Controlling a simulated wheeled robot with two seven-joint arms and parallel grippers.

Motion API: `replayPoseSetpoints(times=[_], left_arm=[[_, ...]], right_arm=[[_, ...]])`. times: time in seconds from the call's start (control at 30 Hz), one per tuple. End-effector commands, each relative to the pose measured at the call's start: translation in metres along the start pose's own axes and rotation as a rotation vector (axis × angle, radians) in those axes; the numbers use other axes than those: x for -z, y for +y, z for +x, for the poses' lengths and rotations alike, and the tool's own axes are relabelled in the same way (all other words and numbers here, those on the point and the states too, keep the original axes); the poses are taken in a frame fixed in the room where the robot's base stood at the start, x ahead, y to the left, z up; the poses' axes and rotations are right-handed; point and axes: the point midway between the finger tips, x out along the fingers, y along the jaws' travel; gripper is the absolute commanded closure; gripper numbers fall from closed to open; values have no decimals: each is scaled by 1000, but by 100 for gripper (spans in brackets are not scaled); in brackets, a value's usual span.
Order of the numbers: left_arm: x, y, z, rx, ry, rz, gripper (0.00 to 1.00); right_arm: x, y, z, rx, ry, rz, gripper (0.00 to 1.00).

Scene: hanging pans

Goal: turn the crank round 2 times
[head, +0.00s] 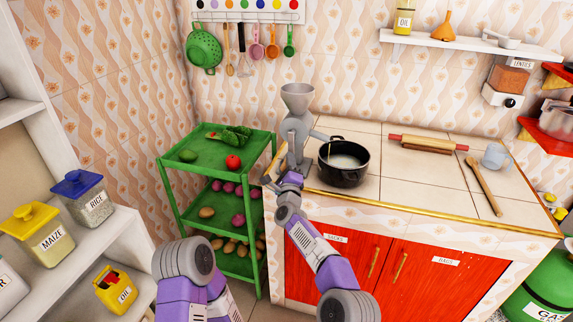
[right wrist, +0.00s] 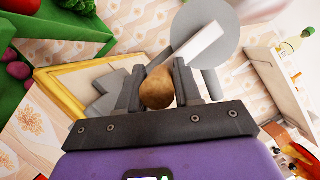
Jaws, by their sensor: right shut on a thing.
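A grey hand grinder (head: 297,128) with a funnel-shaped hopper stands at the left corner of the tiled counter. My right gripper (head: 272,178) is at the grinder's crank side, in front of the counter's left edge. In the right wrist view, my right gripper (right wrist: 160,82) is shut on the brown rounded crank handle (right wrist: 157,92), which sits between the two fingers. A pale crank arm (right wrist: 198,42) and the round grey grinder body (right wrist: 214,22) show behind it. In the head view my gripper mostly hides the handle. Of my left arm only links show; its gripper is out of view.
A black pot (head: 343,172) stands right beside the grinder, under its spout. A green shelf rack (head: 170,172) with vegetables stands close to the left. A rolling pin (head: 425,146) and a wooden spoon (head: 484,186) lie farther right on the counter.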

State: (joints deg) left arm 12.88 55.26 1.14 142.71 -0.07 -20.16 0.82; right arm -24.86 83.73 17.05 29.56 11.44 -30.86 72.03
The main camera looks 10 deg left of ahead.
Motion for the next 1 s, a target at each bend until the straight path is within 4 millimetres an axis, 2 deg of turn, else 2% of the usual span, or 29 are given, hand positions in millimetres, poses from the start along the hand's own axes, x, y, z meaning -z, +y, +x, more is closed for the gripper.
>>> replayPoseSetpoints(times=[0.03, 0.07, 0.1, 0.2, 0.67, 1.0], left_arm=[[0, 0, 0, 0, 0, 0, 100], [0, 0, 0, 0, 0, 0, 100], [0, 0, 0, 0, 0, 0, 100], [0, 0, 0, 0, 0, 0, 100], [0, 0, -1, 0, 0, 0, 100], [0, 1, -4, 0, 0, 0, 100]], right_arm=[[-1, 9, -2, -17, -3, -2, 100], [-1, 9, -2, -17, -3, -2, 100], [-1, 9, -2, -17, -3, -2, 60], [-1, 8, -2, -15, -2, -2, 45], [0, 3, -3, -7, 0, -1, 45], [0, 2, -22, -7, 0, -1, 45]])
